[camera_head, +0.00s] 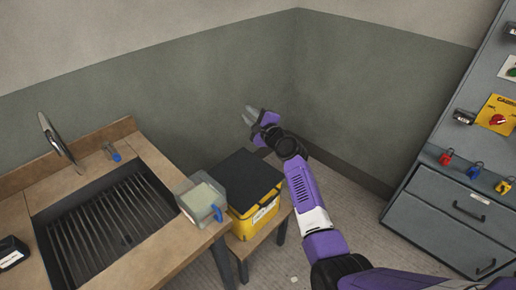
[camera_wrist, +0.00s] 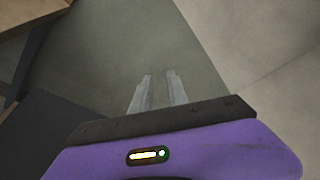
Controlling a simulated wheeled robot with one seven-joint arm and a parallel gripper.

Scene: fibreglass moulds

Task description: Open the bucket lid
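The bucket (camera_head: 262,214) is a yellow box-shaped container on a low wooden stand. Its black lid (camera_head: 245,178) lies flat over the top and looks closed. My gripper (camera_head: 247,116) is beyond and above the back of the lid, near the wall, apart from the bucket. In the wrist view its two fingers (camera_wrist: 158,92) have a gap between them with nothing in it. A dark flat surface (camera_wrist: 40,132) at the left of the wrist view may be the lid. My forearm passes to the right of the bucket.
A grey cabinet (camera_head: 455,210) stands right. Floor between is mostly clear.

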